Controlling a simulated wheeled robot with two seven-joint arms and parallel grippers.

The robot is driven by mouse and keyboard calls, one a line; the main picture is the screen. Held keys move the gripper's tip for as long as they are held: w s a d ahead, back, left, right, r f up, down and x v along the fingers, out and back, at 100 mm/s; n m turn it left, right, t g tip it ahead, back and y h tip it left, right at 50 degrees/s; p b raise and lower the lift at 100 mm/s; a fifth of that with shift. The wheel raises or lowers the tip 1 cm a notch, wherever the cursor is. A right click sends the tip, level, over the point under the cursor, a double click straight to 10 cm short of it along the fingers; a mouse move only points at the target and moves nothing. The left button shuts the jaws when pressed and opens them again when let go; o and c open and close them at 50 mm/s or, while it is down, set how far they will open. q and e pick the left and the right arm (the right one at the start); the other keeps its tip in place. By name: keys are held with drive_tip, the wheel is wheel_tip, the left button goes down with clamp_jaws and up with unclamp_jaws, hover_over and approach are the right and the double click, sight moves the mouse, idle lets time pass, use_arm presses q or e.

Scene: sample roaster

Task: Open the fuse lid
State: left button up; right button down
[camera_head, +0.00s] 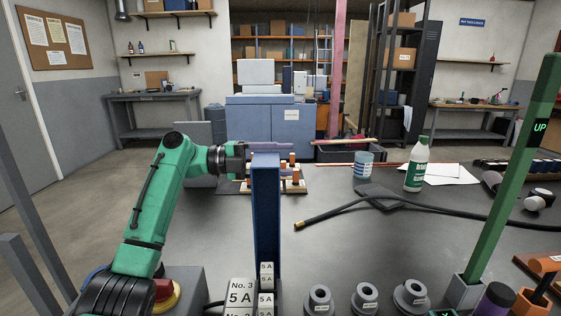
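A tall narrow blue panel (267,215) stands upright at the front middle of the bench, directly behind white "5 A" labels (240,293). It looks like the fuse lid seen nearly edge-on, though I cannot be sure. My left gripper (268,150) comes in from the left at the height of the panel's top. Its fingers reach past the top edge, partly hidden by the panel. I cannot tell whether they touch it or how far apart they are. My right gripper is out of view.
A board with orange-topped pegs (294,181) sits behind the panel. Grey ring weights (364,299) line the front edge.

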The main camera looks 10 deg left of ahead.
use_arm(q)
drive_tip(key=shift+a+f, duration=0.1)
drive_tip(key=v, duration=1.4)
drive_tip(key=shift+a, duration=0.15)
drive_tip(key=shift+s, duration=0.1)
